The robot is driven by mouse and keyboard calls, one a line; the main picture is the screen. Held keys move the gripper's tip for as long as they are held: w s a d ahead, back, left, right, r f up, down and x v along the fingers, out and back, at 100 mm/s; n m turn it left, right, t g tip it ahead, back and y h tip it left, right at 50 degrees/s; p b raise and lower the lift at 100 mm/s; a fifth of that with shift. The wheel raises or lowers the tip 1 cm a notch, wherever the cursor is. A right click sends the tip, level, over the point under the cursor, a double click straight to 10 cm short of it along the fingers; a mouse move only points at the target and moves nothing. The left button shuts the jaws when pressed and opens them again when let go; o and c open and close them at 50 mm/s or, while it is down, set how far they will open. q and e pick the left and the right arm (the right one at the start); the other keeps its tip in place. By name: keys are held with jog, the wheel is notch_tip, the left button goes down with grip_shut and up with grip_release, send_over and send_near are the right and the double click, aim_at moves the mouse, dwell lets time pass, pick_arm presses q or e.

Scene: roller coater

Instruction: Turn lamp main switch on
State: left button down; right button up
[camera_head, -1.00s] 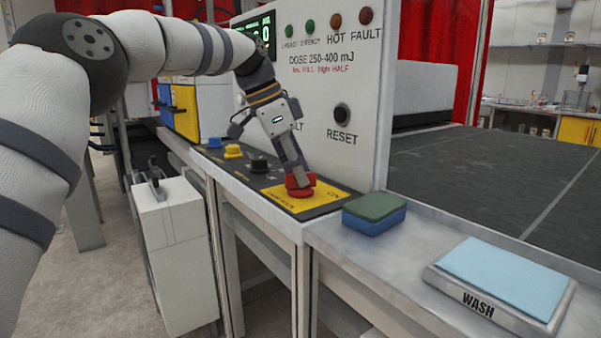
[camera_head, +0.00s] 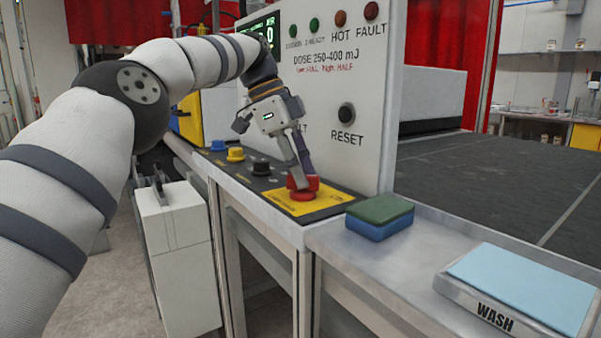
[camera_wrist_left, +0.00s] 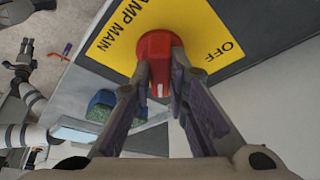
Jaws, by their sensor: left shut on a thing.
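The lamp main switch is a red rotary knob (camera_head: 303,188) on a yellow plate (camera_head: 322,199) at the right end of the black control strip. My left gripper (camera_head: 300,178) points down at it, fingertips on either side of the knob. In the left wrist view the two fingers (camera_wrist_left: 157,80) press on the sides of the red knob (camera_wrist_left: 155,48). A white mark shows on the knob's near face, between the fingers. The plate (camera_wrist_left: 213,25) there reads "AMP MAIN" on the left and "OFF" on the right.
Black (camera_head: 261,167), yellow (camera_head: 235,154) and blue (camera_head: 218,145) knobs stand left along the strip. The panel with RESET button (camera_head: 346,113) rises behind. A green-blue sponge (camera_head: 380,217) and WASH tray (camera_head: 450,288) lie to the right.

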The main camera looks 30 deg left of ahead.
pick_arm(q)
jog(key=c, duration=1.6)
grip_release()
jog(key=shift+o, duration=0.2)
